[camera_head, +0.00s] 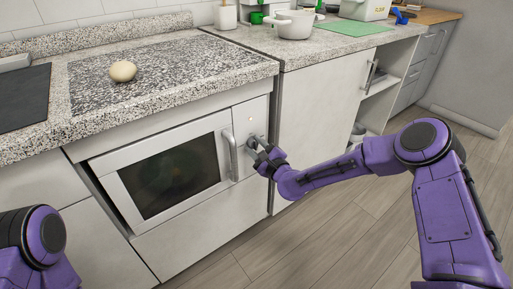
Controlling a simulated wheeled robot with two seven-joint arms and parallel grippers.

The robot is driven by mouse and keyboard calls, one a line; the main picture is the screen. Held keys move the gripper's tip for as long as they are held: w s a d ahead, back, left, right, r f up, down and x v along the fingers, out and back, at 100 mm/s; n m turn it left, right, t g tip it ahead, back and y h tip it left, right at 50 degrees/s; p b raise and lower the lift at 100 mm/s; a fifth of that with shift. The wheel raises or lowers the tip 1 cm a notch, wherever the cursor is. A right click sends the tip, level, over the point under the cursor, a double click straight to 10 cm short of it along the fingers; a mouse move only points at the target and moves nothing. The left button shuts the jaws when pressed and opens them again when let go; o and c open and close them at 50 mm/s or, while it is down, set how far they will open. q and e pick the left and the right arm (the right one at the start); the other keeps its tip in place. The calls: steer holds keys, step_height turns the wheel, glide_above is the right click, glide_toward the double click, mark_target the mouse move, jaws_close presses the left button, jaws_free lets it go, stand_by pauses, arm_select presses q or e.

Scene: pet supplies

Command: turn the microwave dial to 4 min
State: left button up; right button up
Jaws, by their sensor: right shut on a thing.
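The microwave (172,176) is built in below the counter, with a dark window and a silver frame. Its door is shut and has a vertical handle (229,155) at the right. The control panel (249,115) is right of the handle. My right gripper (259,147) is at this panel, shut on the dial, which the fingers mostly hide. The dial's setting and any markings are too small or hidden to read. My left arm shows only in part at the lower left, and its gripper is out of view.
A round cream object (122,71) sits on the speckled counter (215,62) above the microwave. A white pot (294,24) and a green board (352,28) are on the counter at the back right. The wooden floor (318,225) in front is clear.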

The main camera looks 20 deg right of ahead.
steer(key=shift+d, duration=0.15)
steer(key=o, duration=1.1)
steer(key=shift+c, duration=0.2)
steer(key=p+v, duration=0.1)
steer(key=v, duration=0.9)
steer(key=shift+s, duration=0.25)
